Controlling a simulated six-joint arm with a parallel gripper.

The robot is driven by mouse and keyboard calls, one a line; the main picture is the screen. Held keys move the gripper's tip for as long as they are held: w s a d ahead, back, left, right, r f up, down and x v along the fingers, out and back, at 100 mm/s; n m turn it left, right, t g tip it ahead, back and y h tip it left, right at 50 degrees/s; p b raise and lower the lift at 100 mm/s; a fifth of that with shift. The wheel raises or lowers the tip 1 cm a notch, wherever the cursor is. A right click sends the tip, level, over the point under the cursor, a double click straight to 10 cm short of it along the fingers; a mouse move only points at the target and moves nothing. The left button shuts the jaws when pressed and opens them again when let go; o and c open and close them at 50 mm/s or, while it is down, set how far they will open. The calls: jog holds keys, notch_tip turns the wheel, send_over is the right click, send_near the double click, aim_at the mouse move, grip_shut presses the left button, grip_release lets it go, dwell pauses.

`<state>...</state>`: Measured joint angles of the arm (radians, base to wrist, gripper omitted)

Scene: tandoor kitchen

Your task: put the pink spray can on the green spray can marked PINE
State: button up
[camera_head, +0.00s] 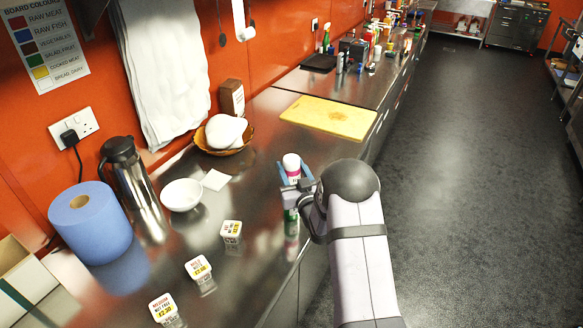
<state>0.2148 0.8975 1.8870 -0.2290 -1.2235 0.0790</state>
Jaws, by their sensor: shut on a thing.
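The pink spray can (293,174) has a white cap and is upright near the counter's front edge. My gripper (295,180), with blue fingers, is shut around it. A green spray can (291,214) shows just below my gripper, in line under the pink can. It is partly covered by my gripper and wrist. The word PINE cannot be read. I cannot tell whether the pink can touches the green one.
Several price cards (231,231) stand on the steel counter (255,185). A white bowl (182,195), a steel flask (131,175) and a blue paper roll (92,222) stand to the left. A yellow board (328,117) lies behind.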

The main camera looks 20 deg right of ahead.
jog(key=o, duration=1.2)
jog(key=shift+f, duration=0.1)
jog(key=shift+r, duration=0.2)
jog(key=shift+s+f+b, duration=0.2)
jog(key=shift+s+b, duration=0.1)
jog(key=shift+s, duration=0.3)
jog(key=s+b, duration=0.4)
jog(key=s, duration=0.7)
jog(key=shift+r, duration=0.1)
